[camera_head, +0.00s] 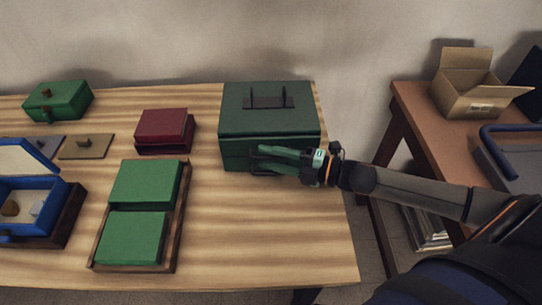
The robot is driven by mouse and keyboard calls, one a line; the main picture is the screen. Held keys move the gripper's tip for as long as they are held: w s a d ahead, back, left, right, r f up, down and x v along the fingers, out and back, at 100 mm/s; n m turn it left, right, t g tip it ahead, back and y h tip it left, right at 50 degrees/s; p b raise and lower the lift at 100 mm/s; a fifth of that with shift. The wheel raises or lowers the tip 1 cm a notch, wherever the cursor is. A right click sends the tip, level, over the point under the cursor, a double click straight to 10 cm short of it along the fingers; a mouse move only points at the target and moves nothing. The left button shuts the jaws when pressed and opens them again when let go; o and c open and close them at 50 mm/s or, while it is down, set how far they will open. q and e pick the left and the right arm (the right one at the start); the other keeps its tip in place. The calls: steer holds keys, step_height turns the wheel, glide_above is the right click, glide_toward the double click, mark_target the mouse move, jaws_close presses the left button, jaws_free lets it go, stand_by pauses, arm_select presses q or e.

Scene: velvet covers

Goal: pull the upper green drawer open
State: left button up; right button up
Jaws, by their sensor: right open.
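A dark green box (232,120) stands at the back right of the wooden table, with a flat bracket-like handle (268,98) on its top. A seam runs across its front face, and a dark pull handle (254,151) shows low on that face. My right gripper (260,156) reaches in from the right, its greenish fingers along the front face at the pull handle. It is open; whether the fingers touch the handle I cannot tell. The fingers hide part of the front, and no drawer gap is visible. My left gripper is not in view.
A wooden tray (176,238) holds two green padded blocks left of centre. A dark red box (164,128), a small green box (58,100) and an open blue box (62,208) stand further left. The table (262,240) is bare before the dark green box. A cardboard box (462,98) stands on a side table.

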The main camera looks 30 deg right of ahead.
jaws_close()
stand_by(0.3)
stand_by(1.1)
